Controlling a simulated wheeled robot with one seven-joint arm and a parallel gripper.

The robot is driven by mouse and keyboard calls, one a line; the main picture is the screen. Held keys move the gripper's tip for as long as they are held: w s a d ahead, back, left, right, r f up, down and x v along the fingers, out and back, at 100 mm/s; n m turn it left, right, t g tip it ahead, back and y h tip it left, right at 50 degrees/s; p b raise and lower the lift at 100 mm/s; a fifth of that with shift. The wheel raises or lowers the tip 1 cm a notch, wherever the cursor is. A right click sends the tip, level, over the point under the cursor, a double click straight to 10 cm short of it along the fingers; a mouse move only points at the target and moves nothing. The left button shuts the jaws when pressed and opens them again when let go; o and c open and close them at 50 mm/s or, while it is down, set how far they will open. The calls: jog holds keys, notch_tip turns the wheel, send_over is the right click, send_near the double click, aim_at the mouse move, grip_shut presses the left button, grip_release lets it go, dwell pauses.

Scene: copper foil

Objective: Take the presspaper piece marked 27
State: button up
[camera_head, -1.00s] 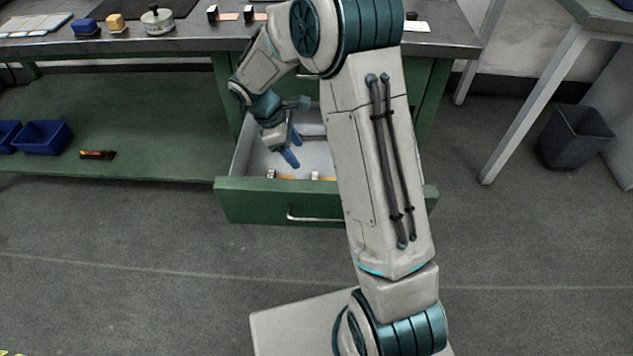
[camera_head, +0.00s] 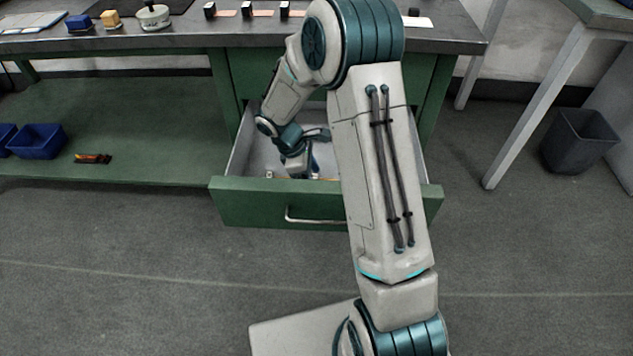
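My gripper (camera_head: 308,170) is inside the open green drawer (camera_head: 262,200), low and close to the inner side of its front panel. Its fingers are mostly hidden by its wrist and the drawer front, so its opening does not show. In the drawer, a small whitish piece (camera_head: 269,175) and an orange-tan strip (camera_head: 329,179) show just behind the front panel, close to the gripper. No number can be read on anything, so I cannot tell which piece is marked 27. My upper arm hides the drawer's right part.
Blue bins (camera_head: 37,140) stand on the lower shelf. A dark waste bin (camera_head: 579,138) is at right.

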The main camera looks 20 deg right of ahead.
jog(key=c, duration=1.1)
jog(key=shift+o, duration=0.2)
jog(key=shift+r, duration=0.2)
